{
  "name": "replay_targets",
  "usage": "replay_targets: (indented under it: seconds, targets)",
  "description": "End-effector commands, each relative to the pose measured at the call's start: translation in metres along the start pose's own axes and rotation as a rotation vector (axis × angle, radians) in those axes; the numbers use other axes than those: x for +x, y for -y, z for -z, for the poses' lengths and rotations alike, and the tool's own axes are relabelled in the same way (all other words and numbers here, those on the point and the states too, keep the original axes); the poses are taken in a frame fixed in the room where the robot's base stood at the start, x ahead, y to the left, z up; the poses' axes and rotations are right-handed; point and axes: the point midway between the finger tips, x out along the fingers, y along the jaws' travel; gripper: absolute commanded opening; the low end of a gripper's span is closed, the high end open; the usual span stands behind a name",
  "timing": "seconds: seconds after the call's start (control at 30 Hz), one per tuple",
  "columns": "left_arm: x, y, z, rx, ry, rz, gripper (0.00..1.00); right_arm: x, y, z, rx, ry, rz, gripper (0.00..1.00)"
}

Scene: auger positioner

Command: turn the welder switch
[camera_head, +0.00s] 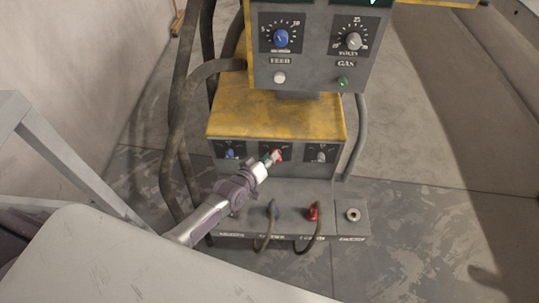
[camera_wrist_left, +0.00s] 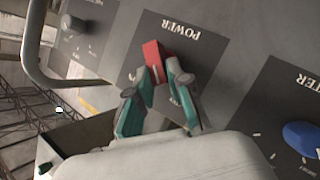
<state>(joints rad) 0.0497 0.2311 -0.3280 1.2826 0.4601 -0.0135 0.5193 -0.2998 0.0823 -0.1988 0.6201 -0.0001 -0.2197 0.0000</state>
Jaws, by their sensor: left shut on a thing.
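The welder (camera_head: 230,118) is a yellow and dark grey machine standing in the middle of the head view. Its red power switch (camera_wrist_left: 152,56) shows in the left wrist view on a dark plate marked POWER, upside down in that picture. The red switch also shows in the head view (camera_head: 278,154), on the lower panel between a blue and a grey knob. My left gripper (camera_head: 268,160) reaches it from the lower left. Its teal fingers (camera_wrist_left: 158,84) are shut on the red switch, which sticks out past their tips. My right gripper is not in view.
A blue knob (camera_head: 231,153) and a grey knob (camera_head: 320,156) flank the switch. Dark hoses (camera_head: 177,110) hang on the welder's left. Cables plug into blue and red sockets (camera_head: 312,214) below. Open floor (camera_head: 440,215) lies to the right.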

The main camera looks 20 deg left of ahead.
Motion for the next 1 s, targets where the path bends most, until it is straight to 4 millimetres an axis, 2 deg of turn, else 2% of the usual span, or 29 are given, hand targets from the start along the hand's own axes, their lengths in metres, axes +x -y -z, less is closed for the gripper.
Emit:
replay_targets:
  seconds: [0.03, 0.1, 0.4, 0.7, 1.0]
  targets:
    - [-0.002, -0.005, 0.005, 0.019, 0.006, 0.017, 0.00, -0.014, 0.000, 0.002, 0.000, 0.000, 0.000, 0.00]
    - [-0.002, -0.008, 0.005, 0.056, 0.017, 0.043, 0.00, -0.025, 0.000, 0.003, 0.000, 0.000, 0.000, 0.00]
    - [-0.001, -0.012, 0.004, 0.238, 0.061, 0.164, 0.00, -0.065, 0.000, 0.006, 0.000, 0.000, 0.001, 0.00]
    - [0.002, -0.013, 0.001, 0.380, 0.094, 0.255, 0.00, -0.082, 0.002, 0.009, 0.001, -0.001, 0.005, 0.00]
    - [0.003, -0.012, 0.000, 0.439, 0.107, 0.291, 0.00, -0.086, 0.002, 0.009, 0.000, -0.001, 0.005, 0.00]
